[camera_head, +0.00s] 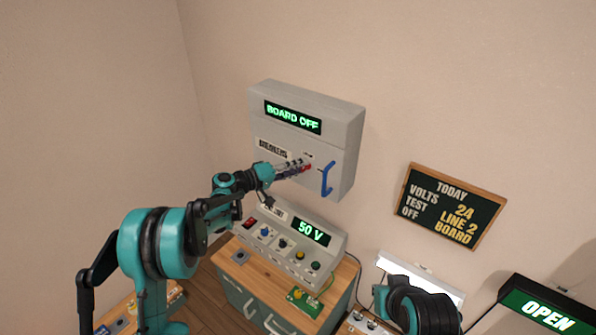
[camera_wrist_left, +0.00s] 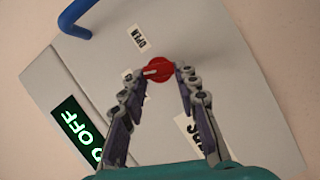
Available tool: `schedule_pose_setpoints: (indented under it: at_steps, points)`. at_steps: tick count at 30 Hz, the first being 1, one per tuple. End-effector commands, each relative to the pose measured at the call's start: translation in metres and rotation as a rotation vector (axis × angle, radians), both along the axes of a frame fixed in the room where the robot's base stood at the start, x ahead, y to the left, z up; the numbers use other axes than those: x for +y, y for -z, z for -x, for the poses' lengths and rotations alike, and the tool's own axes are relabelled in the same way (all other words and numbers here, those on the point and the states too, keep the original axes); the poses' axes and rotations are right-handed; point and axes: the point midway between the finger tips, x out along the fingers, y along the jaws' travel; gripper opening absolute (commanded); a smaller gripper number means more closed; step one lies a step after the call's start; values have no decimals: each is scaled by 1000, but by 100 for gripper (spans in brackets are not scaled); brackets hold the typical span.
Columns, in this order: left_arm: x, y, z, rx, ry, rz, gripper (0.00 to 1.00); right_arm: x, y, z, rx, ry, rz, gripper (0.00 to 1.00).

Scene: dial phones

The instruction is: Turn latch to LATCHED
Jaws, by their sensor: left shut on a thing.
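The latch is a red round knob (camera_head: 308,168) on the lower front of the grey wall box (camera_head: 340,125). It also shows in the left wrist view (camera_wrist_left: 158,68), with a pale pointer mark towards the left of that picture. A small OPEN label (camera_wrist_left: 140,38) is close to the knob. Another small label is mostly hidden behind a finger. My left gripper (camera_head: 303,168) is shut on the red knob, with a fingertip on either side in the wrist view (camera_wrist_left: 159,76). My right gripper is not in view; only part of that arm shows.
A blue handle (camera_head: 326,178) sticks out just right of the knob. The box display (camera_head: 292,117) reads BOARD OFF. Below stands a control panel (camera_head: 275,250) reading 50 V, on a wooden-topped cabinet. A chalkboard (camera_head: 452,206) hangs at right.

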Motion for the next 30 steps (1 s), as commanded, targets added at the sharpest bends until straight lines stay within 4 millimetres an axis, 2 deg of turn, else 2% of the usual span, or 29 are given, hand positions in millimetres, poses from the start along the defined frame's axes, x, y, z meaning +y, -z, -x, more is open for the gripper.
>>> schedule_pose_setpoints:
  at_steps: [6,15,30]
  points:
    - [1,6,-1,104,0,142,2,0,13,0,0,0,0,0]
    - [1,7,-1,202,-1,276,2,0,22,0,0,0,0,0]
    - [1,7,-1,243,-1,332,2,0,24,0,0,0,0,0]
